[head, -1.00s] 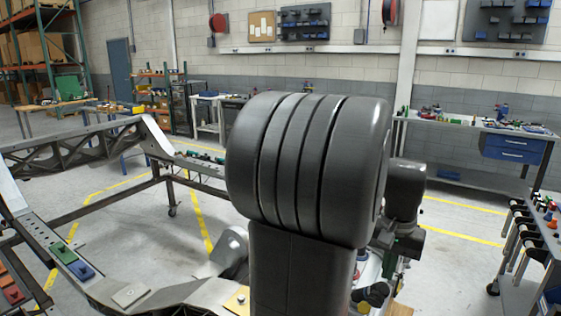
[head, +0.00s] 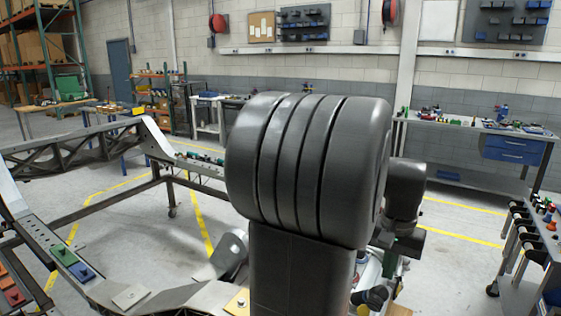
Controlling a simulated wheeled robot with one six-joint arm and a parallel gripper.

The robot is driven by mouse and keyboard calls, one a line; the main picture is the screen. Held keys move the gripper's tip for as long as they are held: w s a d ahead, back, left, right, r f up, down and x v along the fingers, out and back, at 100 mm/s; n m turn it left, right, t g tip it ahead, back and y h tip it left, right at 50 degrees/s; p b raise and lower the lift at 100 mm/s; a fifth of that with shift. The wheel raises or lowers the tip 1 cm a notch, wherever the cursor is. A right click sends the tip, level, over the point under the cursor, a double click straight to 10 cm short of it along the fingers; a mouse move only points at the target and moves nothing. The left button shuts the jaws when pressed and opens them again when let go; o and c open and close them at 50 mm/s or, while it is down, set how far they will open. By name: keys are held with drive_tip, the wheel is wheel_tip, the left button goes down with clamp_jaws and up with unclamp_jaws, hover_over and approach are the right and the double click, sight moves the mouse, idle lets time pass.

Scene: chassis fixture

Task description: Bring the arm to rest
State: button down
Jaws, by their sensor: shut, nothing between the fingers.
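My arm fills the middle of the head view, with a large dark ribbed joint on an upright link. A further dark part of my arm shows behind it to the right, reaching downward. My gripper's fingers cannot be made out; the big joint and link block much of the view behind them. No held object is visible.
The chassis frame (head: 85,155) spans the left, with small green and blue blocks (head: 72,262) on its near rail. A tool cart (head: 520,262) stands at right. A workbench (head: 470,128) stands behind at right. Open floor (head: 460,260) lies between arm and cart.

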sight(383, 294)
drive_tip(key=shift+f+b, duration=1.6)
drive_tip(key=shift+f, duration=0.4)
drive_tip(key=shift+s+a, duration=0.1)
drive_tip(key=shift+s, duration=0.05)
